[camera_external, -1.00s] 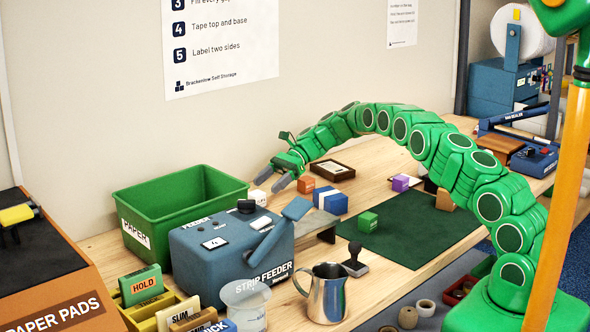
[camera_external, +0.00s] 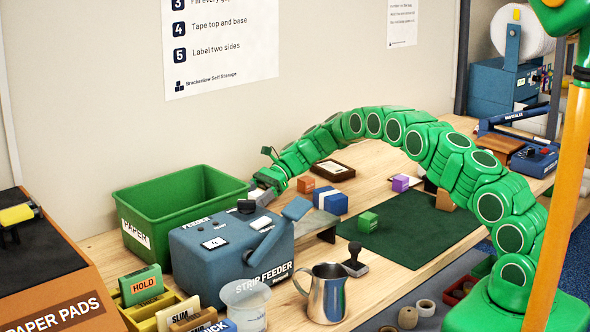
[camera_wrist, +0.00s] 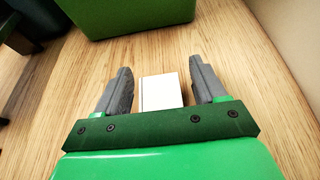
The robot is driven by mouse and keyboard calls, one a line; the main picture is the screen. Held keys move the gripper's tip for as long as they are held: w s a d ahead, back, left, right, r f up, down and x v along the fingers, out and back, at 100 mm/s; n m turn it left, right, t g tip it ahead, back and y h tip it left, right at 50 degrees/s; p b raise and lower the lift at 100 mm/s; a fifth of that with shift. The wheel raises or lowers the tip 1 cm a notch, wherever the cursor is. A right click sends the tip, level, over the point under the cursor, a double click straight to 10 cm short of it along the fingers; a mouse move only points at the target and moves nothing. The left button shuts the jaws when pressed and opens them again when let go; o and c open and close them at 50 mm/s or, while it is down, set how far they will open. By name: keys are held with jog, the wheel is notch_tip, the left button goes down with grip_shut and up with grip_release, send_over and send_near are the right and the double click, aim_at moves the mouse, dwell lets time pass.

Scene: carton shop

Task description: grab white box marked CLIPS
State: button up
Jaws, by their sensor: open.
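A small white box (camera_wrist: 161,91) lies on the wooden bench in the wrist view, between the two grey fingers of my gripper (camera_wrist: 160,68). No lettering is legible on the face I see, so I cannot read CLIPS. In the external view my gripper (camera_external: 261,193) is low over the bench, just right of the green PAPER bin, and its fingers largely hide the white box there. My gripper is open and not holding anything.
The green PAPER bin (camera_external: 181,199) stands just beyond the fingertips. The blue strip feeder (camera_external: 232,253) is in front of my gripper. An orange box (camera_external: 306,184) and a blue box (camera_external: 333,202) stand to the right. A green mat (camera_external: 402,238) is farther right.

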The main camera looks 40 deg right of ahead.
jog(key=c, duration=1.1)
jog(key=shift+o, duration=0.2)
jog(key=shift+r, duration=0.1)
